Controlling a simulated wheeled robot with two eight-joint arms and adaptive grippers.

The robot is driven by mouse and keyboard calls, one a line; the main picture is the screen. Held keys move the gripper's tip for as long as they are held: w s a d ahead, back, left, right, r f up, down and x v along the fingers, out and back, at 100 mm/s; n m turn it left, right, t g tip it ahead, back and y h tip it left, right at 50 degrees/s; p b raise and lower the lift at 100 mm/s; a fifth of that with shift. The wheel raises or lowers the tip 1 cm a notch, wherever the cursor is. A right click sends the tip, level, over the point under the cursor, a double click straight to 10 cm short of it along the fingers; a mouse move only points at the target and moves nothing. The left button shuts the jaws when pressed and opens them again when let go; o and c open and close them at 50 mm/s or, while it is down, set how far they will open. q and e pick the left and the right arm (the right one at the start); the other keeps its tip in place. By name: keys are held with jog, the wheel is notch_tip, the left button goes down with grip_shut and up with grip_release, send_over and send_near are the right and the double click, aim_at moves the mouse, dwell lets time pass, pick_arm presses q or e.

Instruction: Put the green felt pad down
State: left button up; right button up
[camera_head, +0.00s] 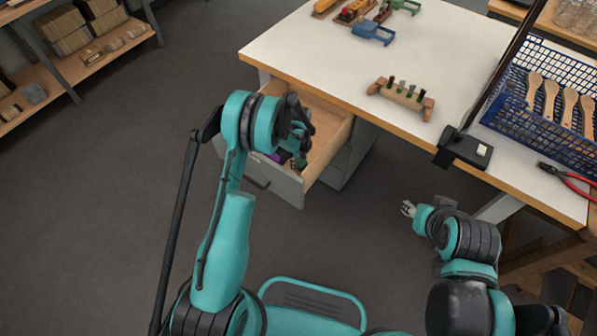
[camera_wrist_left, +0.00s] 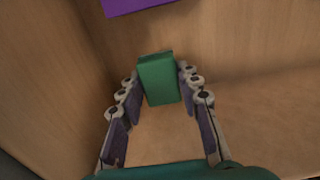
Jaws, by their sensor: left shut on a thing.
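The green felt pad (camera_wrist_left: 158,78) is a small green block between the fingertips of my left gripper (camera_wrist_left: 160,82), which is shut on it. In the left wrist view the pad is over the wooden floor of the open drawer (camera_wrist_left: 155,140); I cannot tell if it touches the floor. In the head view my left gripper (camera_head: 299,160) reaches down into the drawer (camera_head: 325,145) under the table and hides part of it. A bit of green shows at its tips. My right gripper (camera_head: 408,209) hangs empty-looking beside the table, too small to judge.
A purple object (camera_wrist_left: 140,5) lies in the drawer close to the pad. The drawer walls stand around the gripper. On the white table (camera_head: 330,55) are a wooden holder with pegs (camera_head: 400,97), a blue basket of brushes (camera_head: 530,110), and red-handled pliers (camera_head: 568,179).

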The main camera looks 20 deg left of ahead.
aim_at(299, 173)
pick_arm(q)
notch_tip(299, 173, down, 5)
jog(key=shift+b, duration=0.9)
jog(key=shift+r, duration=0.15)
jog(key=shift+f, duration=0.2)
jog(key=shift+s+f, duration=0.2)
jog(key=shift+f, duration=0.1)
jog(key=o, duration=1)
jog(key=shift+o, duration=1.1)
jog(key=shift+f, duration=0.25)
jog(key=shift+w+f, duration=0.1)
jog(key=shift+w, duration=0.1)
